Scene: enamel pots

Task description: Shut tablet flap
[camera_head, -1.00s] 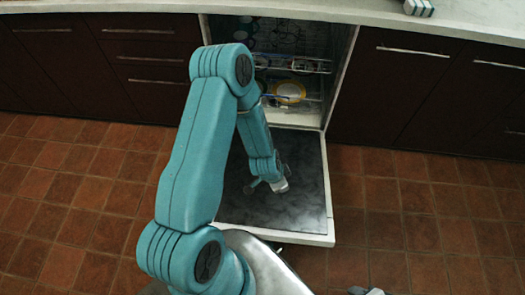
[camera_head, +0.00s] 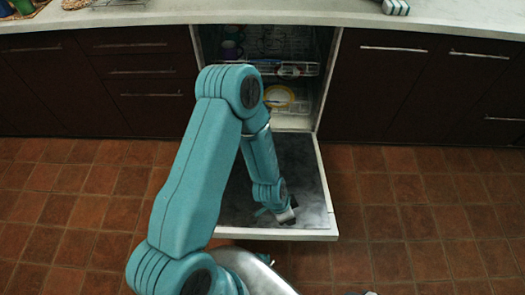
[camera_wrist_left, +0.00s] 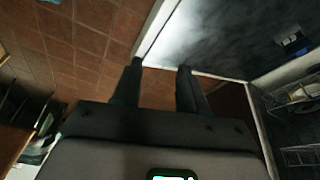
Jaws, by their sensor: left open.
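The dishwasher door (camera_head: 310,170) lies folded down, its dark inner panel facing up. It also shows in the left wrist view (camera_wrist_left: 215,40). A small dark and bluish fitting (camera_wrist_left: 292,42) on the panel looks like the tablet compartment; whether its flap is open or closed is too dim to tell. In the head view it cannot be made out. My left gripper (camera_head: 285,214) is over the front part of the door, near its front edge. In the left wrist view its fingers (camera_wrist_left: 157,72) are apart with nothing between them. The fitting is well right of them.
The dishwasher's racks (camera_head: 285,70) hold dishes, including a yellow-rimmed plate (camera_head: 278,97). Dark cabinets (camera_head: 410,90) flank it under a pale worktop (camera_head: 300,13). The tiled floor (camera_head: 420,220) is clear right of the door. My left arm covers much of the door's left side.

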